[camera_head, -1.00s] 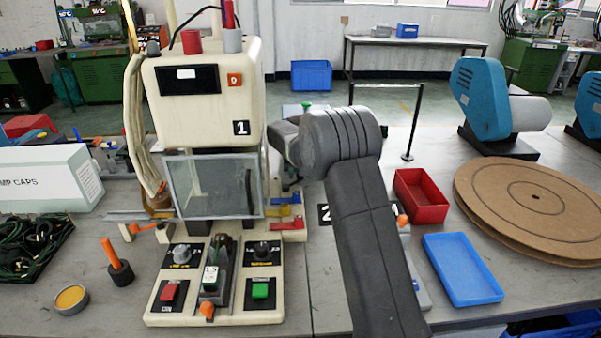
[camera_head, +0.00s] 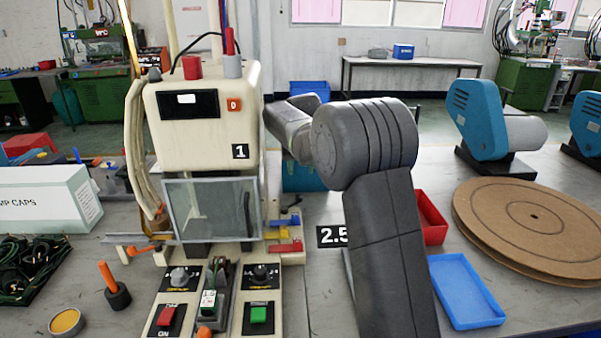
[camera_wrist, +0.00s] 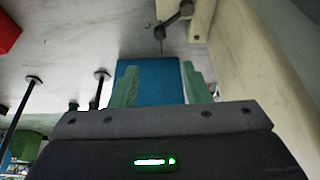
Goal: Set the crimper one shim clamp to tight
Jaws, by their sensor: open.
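Crimper one (camera_head: 210,130) is the cream machine marked 1, with a clear guard in front. Blue, yellow and red tabs (camera_head: 286,233) sit at its lower right side, with a small dark part (camera_head: 291,205) just above them. I cannot tell for sure which part is the shim clamp. In the wrist view a dark crank-like part (camera_wrist: 176,18) shows at the top beside a cream wall. My gripper (camera_wrist: 160,88) is open, its green fingers apart, with a blue block (camera_wrist: 152,72) visible beyond them. In the head view my arm hides the fingers.
The control panel (camera_head: 235,285) stands in front of the crimper. A red tray (camera_head: 432,218), a blue tray (camera_head: 465,290) and brown discs (camera_head: 535,225) lie to the right. A black label reading 2.5 (camera_head: 331,236) is partly covered by my arm.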

